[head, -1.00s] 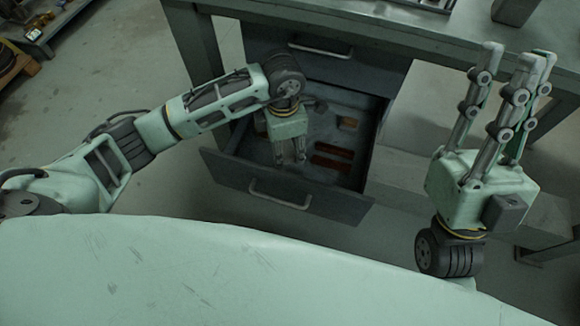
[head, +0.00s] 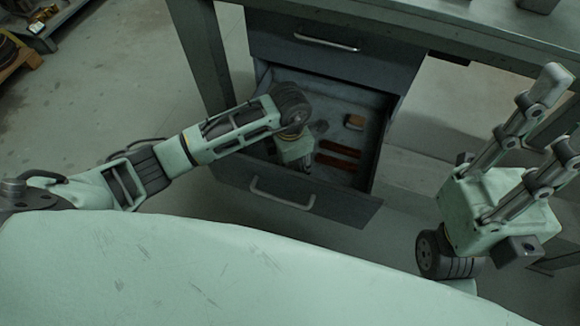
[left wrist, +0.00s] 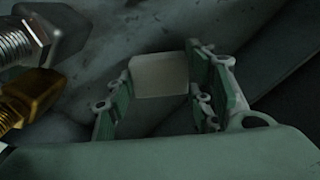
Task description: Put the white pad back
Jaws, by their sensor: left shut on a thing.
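The white pad (left wrist: 160,75) is a pale, flat, squarish piece. In the left wrist view it sits between the fingers of my left gripper (left wrist: 165,95), which is shut on it. In the head view, my left gripper (head: 298,165) points down inside the open lower drawer (head: 290,190), near its left side; its fingertips and the pad are hidden there. My right gripper (head: 560,130) is raised at the right with its fingers apart, empty; one finger runs to the picture edge.
A shut drawer (head: 330,55) is above, under the bench. A brass fitting (left wrist: 30,98) and a threaded steel part (left wrist: 20,42) show in the left wrist view.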

